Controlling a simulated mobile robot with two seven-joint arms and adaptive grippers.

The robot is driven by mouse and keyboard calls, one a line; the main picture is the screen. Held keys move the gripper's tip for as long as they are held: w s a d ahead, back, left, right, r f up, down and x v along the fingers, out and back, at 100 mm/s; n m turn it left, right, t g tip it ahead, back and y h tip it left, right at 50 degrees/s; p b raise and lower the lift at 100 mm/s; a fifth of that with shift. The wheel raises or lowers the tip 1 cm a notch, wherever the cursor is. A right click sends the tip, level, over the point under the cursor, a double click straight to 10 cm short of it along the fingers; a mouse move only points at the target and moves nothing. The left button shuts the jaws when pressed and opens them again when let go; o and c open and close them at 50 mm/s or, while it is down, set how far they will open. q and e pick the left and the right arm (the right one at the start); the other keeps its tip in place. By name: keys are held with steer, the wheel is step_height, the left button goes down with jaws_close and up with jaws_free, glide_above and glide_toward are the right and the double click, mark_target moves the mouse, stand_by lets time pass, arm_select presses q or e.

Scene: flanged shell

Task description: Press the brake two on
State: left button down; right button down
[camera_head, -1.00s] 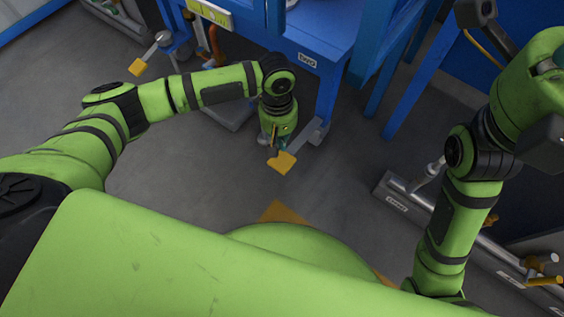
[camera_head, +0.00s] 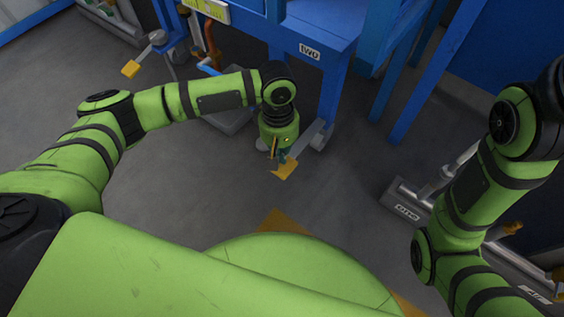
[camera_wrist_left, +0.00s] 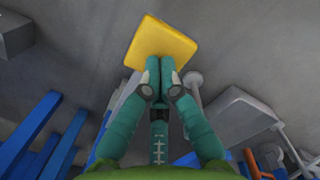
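Brake two shows as a yellow pedal plate (camera_head: 287,171) on a grey lever, low beside the blue frame leg under the label "two" (camera_head: 309,51). My left gripper (camera_head: 281,155) points down at it, just over the plate's near part. In the left wrist view the yellow plate (camera_wrist_left: 162,48) lies just beyond my gripper's fingertips (camera_wrist_left: 160,77), which are together with nothing between them. The tips overlap the plate's edge there; I cannot tell whether they touch it. My right arm shows at the right, but its gripper is out of view.
Another yellow pedal (camera_head: 131,68) sticks out at the upper left of the blue frame. A grey rail (camera_head: 405,201) with metal and yellow handles lies on the right. A yellow floor marking (camera_head: 284,219) is close to my base. Grey floor between is clear.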

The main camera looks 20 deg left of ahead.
arm_select(q)
steer(key=shift+f, duration=1.95)
steer(key=w+p, duration=0.1)
steer(key=a+r+p, duration=0.1)
steer(key=p, duration=0.1)
steer(key=shift+w+a+r, duration=0.15)
steer(key=shift+w+r, duration=0.05)
steer(key=shift+w, duration=0.15)
steer(key=shift+w+a, duration=0.2)
steer(key=shift+w, duration=0.05)
steer(key=shift+w+f, duration=0.1)
steer(key=shift+f, duration=0.05)
step_height(320, 180, up, 12)
steer(key=shift+w+a, duration=0.45)
